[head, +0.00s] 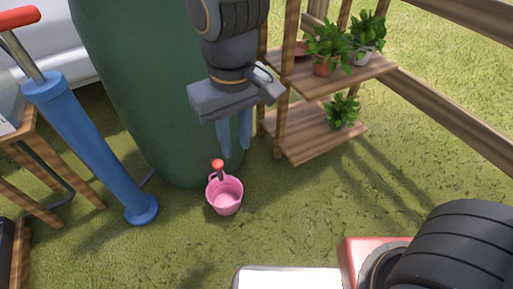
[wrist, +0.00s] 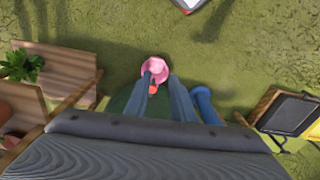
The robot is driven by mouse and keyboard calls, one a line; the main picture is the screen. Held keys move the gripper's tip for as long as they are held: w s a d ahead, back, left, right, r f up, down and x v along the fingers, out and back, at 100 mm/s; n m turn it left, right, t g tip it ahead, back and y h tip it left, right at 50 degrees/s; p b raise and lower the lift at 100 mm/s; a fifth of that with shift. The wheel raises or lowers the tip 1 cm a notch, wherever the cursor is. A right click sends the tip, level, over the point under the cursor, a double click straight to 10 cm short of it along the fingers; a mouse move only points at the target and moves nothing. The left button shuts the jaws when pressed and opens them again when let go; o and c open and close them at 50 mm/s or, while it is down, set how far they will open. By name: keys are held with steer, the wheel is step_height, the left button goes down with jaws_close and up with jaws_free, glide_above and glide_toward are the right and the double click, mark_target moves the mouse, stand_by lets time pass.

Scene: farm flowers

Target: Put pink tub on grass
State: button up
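The pink tub (head: 225,197) appears to stand upright on the grass (head: 300,215), in front of a large green barrel. A small red piece (head: 217,165) shows at its back rim; I cannot tell whether it belongs to the tub. My gripper (head: 234,152) points down above and slightly behind the tub. In the wrist view the tub (wrist: 154,67) lies just beyond the fingertips (wrist: 163,76), and the red piece (wrist: 153,88) shows between the fingers.
The green barrel (head: 130,80) stands close behind the tub. A blue pump (head: 85,130) with a red handle stands at left beside a wooden table (head: 50,150). A wooden shelf (head: 315,140) with potted plants stands at right. Open grass lies right of the tub.

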steer(key=s+d+r+y, duration=0.1)
steer(key=s+d+r, duration=0.3)
steer(key=s, duration=0.3)
steer(key=shift+d+r, duration=0.25)
steer(key=shift+r, duration=0.05)
steer(key=shift+r+p, duration=0.45)
steer(key=shift+r, duration=0.05)
stand_by(0.5)
steer(key=d+r+m+p, duration=0.2)
steer(key=d+r+p, duration=0.5)
steer(key=p, duration=0.5)
steer(key=d+r+m+h+p, duration=0.1)
steer(key=d+r+m+p, duration=0.1)
steer(key=d+r+p, duration=0.5)
steer(key=d+r+m+p, duration=0.3)
steer(key=d+r+p, duration=0.3)
steer(key=r+p, duration=0.9)
steer(key=p, duration=0.4)
steer(key=shift+d, duration=0.4)
